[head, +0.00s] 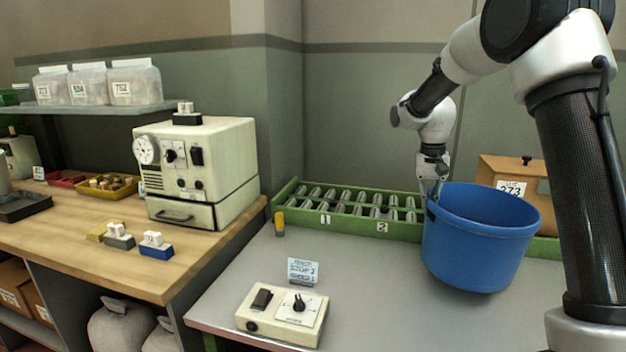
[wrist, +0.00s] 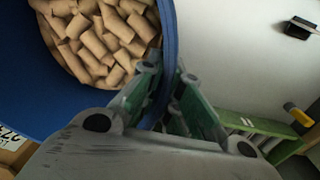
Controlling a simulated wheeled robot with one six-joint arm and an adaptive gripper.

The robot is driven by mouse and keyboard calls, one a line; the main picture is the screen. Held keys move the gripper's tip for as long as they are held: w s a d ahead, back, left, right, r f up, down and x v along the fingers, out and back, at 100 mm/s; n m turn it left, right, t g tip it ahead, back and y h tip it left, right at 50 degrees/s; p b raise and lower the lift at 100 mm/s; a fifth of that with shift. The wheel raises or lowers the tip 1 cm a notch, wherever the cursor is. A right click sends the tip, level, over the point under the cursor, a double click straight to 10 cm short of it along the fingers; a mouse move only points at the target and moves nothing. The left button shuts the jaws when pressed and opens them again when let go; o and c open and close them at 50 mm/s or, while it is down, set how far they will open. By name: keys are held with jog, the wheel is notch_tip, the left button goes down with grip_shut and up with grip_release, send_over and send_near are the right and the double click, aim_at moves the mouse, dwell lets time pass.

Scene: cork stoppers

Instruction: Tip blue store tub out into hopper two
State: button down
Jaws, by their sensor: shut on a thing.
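The blue tub (head: 478,252) is at the right of the head view, close to upright with a slight tilt. Its inside is hidden there, but the wrist view shows many tan corks (wrist: 100,45) inside the blue tub (wrist: 25,75). My gripper (head: 432,192) is shut on the tub's left rim; the wrist view shows its fingers (wrist: 165,100) on either side of the wall. The tub seems to hang just above the grey bench. A green rack (head: 345,222) behind it has sections labelled 1 and 2, with several metal slots. Section 2 lies just left of the tub.
A cardboard box (head: 540,180) marked 273 stands behind the tub. A cream switch box (head: 282,315) and a small sign card (head: 303,271) are on the front of the bench. A yellow-handled item (head: 279,222) stands at the rack's left end. The middle bench is clear.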

jog(key=shift+w+a+f, duration=0.1)
jog(key=shift+a+f, duration=0.95)
jog(key=shift+f, duration=0.1)
